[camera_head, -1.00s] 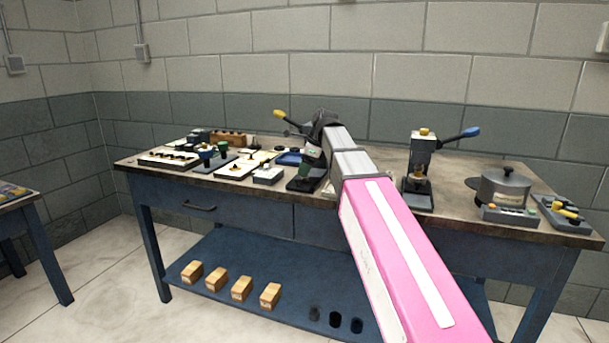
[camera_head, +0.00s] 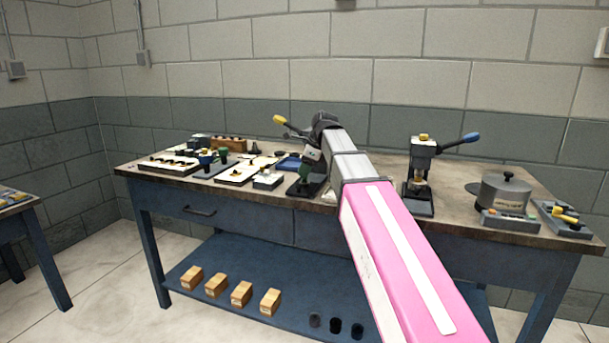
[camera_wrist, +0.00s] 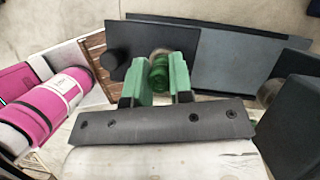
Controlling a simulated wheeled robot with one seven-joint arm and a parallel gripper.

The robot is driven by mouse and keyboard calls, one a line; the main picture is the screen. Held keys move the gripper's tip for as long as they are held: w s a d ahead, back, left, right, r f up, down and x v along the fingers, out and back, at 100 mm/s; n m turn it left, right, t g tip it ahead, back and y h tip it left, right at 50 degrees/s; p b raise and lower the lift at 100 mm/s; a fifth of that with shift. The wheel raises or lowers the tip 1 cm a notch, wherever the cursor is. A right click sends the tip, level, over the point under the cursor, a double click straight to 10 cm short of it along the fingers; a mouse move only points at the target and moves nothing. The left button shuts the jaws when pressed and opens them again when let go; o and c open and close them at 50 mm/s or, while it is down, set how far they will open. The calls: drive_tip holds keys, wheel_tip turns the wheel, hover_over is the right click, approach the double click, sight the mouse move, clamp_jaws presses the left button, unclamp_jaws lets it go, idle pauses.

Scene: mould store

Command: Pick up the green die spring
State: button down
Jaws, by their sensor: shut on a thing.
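My gripper (camera_wrist: 160,82) has green fingers, shut on the green die spring (camera_wrist: 159,67), a small round green piece whose end shows between the fingertips in the wrist view. Dark flat plates lie behind and beside it in that view. In the head view my gripper (camera_head: 310,160) is over the middle of the workbench, and the spring cannot be made out there. Whether the spring still touches the surface under it I cannot tell.
The workbench (camera_head: 250,206) carries trays and small parts at left. A hand press (camera_head: 420,175) with a blue-tipped lever and a round grey pot (camera_head: 503,190) stand at right. Wooden blocks (camera_head: 241,293) sit on the lower shelf. Bare bench top shows beside the press.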

wheel_tip(320, 180, up, 3)
drive_tip(key=shift+w+r, duration=0.1)
drive_tip(key=s+a+r, duration=0.2)
drive_tip(key=a+r, duration=0.7)
drive_tip(key=a, duration=0.2)
drive_tip(key=shift+s+a+r, duration=0.2)
drive_tip(key=shift+a, duration=0.05)
drive_tip(key=shift+d, duration=0.1)
